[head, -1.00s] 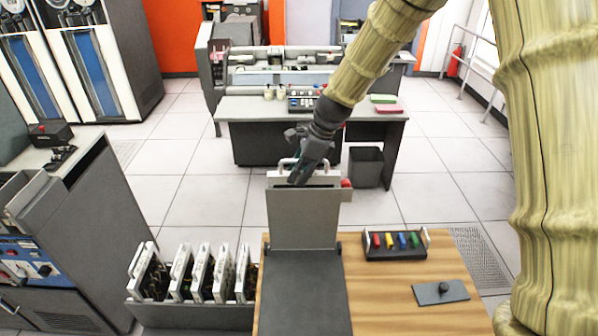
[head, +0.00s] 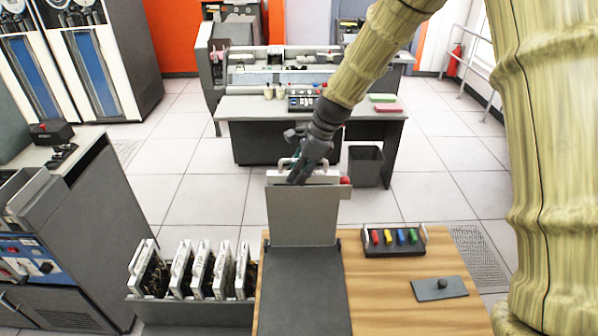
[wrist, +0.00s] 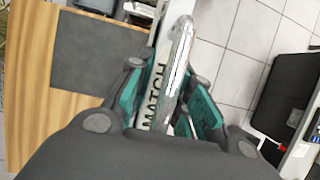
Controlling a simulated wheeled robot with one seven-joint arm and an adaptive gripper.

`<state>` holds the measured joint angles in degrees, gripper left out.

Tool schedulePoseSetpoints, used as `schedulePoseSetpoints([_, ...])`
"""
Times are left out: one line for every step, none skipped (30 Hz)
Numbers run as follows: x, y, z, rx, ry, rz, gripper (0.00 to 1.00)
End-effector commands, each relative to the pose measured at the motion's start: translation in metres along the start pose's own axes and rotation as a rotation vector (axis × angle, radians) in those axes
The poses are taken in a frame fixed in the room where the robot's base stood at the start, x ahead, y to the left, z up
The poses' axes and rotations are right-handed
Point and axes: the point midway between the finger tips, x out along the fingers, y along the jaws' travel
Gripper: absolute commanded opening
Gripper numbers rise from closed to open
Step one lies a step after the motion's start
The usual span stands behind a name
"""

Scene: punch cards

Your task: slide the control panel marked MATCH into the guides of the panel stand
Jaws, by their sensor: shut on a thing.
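The MATCH panel shows its white labelled top edge (wrist: 150,112) and metal handle (wrist: 180,55) in the wrist view. My gripper (head: 297,178) is shut on the panel's handle, with teal fingers on both sides of it. In the head view, the panel's pale top edge (head: 325,177) shows just behind and above the grey upright plate of the panel stand (head: 302,218). The plate stands at the far edge of the wooden table. The plate hides most of the panel and the guides, so I cannot tell how deep the panel sits.
A rack (head: 190,314) of several upright panels stands left of the table. A tray of coloured plugs (head: 394,240) and a grey plate with a knob (head: 440,289) lie on the table's right side. A desk (head: 235,108) and bin (head: 366,166) stand behind on open floor.

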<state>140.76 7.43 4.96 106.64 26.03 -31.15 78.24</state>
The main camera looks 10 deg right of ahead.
Motion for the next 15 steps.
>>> schedulePoseSetpoints([0.0137,0.0066,-0.008,0.004,0.008,0.015,0.0])
schedulePoseSetpoints([0.0142,0.0068,-0.0084,0.004,0.008,0.015,0.0])
schedulePoseSetpoints([0.0148,0.0071,-0.0088,0.004,0.008,0.016,0.0])
schedulePoseSetpoints([0.015,0.0073,-0.009,0.004,0.009,0.016,0.0])
schedulePoseSetpoints([0.0153,0.0074,-0.0093,0.004,0.009,0.016,0.0])
schedulePoseSetpoints([0.0154,0.0075,-0.0095,0.004,0.009,0.016,0.0])
schedulePoseSetpoints([0.0156,0.0074,-0.0096,0.004,0.009,0.016,0.0])
schedulePoseSetpoints([0.0158,0.0074,-0.0098,0.004,0.01,0.016,0.0])
schedulePoseSetpoints([0.0159,0.0074,-0.0099,0.004,0.01,0.015,0.23])
schedulePoseSetpoints([0.016,0.0074,-0.01,0.004,0.01,0.015,0.28])
schedulePoseSetpoints([0.0161,0.0074,-0.0101,0.004,0.01,0.015,0.34])
schedulePoseSetpoints([0.0162,0.0073,-0.0103,0.004,0.01,0.015,0.41])
schedulePoseSetpoints([0.0163,0.0074,-0.0105,0.004,0.011,0.015,0.46])
schedulePoseSetpoints([0.0165,0.0075,-0.0108,0.004,0.011,0.016,0.46])
schedulePoseSetpoints([0.0163,0.0073,-0.0109,0.004,0.011,0.016,0.46])
